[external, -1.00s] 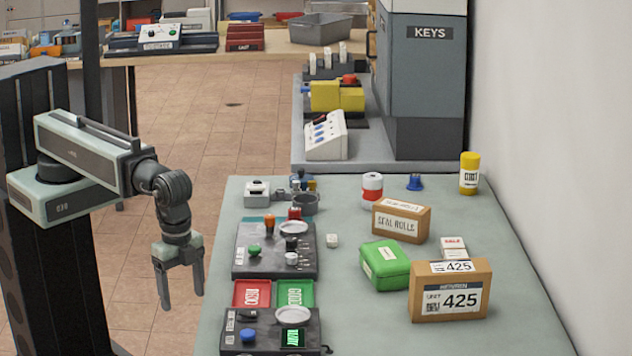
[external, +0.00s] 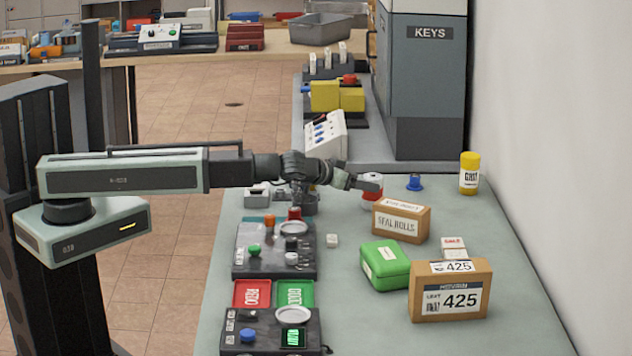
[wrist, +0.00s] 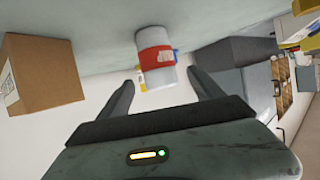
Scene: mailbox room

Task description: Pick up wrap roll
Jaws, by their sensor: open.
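The wrap roll appears to be the white cylinder with a red band (external: 373,203), standing on the grey-green table behind the seal rolls box. My gripper (external: 362,182) reaches over the table at its upper left and partly covers it. In the wrist view the roll (wrist: 156,64) lies ahead, between the lines of the two fingers. My gripper (wrist: 160,78) is open there, with a dark finger on each side and nothing held. I cannot tell how far the fingertips are from the roll.
The cardboard seal rolls box (external: 401,221) stands just in front of the roll; a box also shows at left in the wrist view (wrist: 40,75). A blue stamp-like item (external: 414,182) and a yellow bottle (external: 468,174) stand to the right. Control panels (external: 275,249) line the left edge.

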